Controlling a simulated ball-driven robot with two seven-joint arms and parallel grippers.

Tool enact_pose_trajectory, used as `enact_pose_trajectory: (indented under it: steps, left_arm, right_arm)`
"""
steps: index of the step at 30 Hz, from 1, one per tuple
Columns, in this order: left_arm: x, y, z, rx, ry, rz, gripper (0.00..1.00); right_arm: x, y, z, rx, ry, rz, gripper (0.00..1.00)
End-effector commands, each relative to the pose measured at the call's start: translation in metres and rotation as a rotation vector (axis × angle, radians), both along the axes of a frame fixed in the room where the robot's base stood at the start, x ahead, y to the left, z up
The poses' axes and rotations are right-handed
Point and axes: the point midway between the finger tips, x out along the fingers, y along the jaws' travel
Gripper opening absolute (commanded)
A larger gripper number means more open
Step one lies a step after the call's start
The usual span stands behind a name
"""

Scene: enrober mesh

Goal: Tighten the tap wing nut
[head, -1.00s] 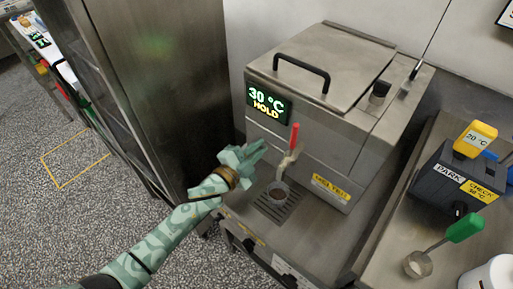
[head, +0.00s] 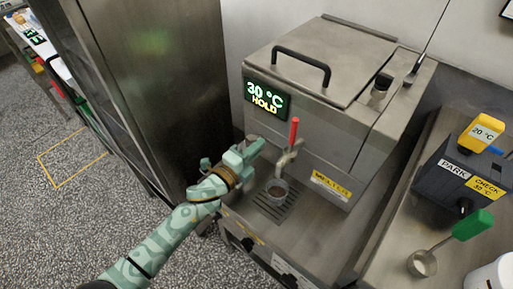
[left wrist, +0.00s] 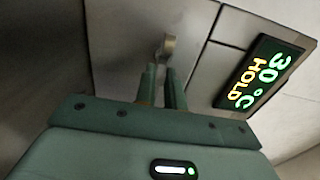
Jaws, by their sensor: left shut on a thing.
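The tap (head: 287,158) with its red lever (head: 294,130) juts from the front of the steel machine (head: 320,145). My left gripper (head: 258,148) is against the machine front, just left of the tap. In the left wrist view its two fingers (left wrist: 163,72) are closed on a small metal piece, which looks like the wing nut (left wrist: 167,44). The fingers hide part of it. In the head view the wing nut is hidden by my gripper. My right gripper is not in view.
The display (head: 265,98) reads 30 °C HOLD. At the right are a dark PARK block (head: 440,190) with a yellow-topped 20 °C device (head: 478,135), and a green-handled ladle (head: 473,225). A steel cabinet (head: 160,90) stands at the left.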

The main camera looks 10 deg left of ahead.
Motion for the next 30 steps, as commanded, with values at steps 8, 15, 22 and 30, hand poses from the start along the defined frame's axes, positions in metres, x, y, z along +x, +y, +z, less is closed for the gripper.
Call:
enact_pose_trajectory:
  steps: [8, 15, 22, 30]
  left_arm:
    - [-0.002, 0.001, -0.006, 0.018, 0.003, 0.001, 0.0]
    - [-0.002, 0.001, -0.006, 0.018, 0.003, 0.002, 0.19]
    - [-0.001, 0.001, -0.003, 0.013, -0.002, 0.001, 0.33]
    - [-0.015, 0.01, -0.001, 0.012, -0.003, 0.002, 0.33]
  right_arm:
    - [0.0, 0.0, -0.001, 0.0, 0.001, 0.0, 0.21]
    - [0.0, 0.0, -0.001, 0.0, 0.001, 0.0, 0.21]
    - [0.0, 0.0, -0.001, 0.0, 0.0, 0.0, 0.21]
    - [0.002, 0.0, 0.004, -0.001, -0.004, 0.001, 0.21]
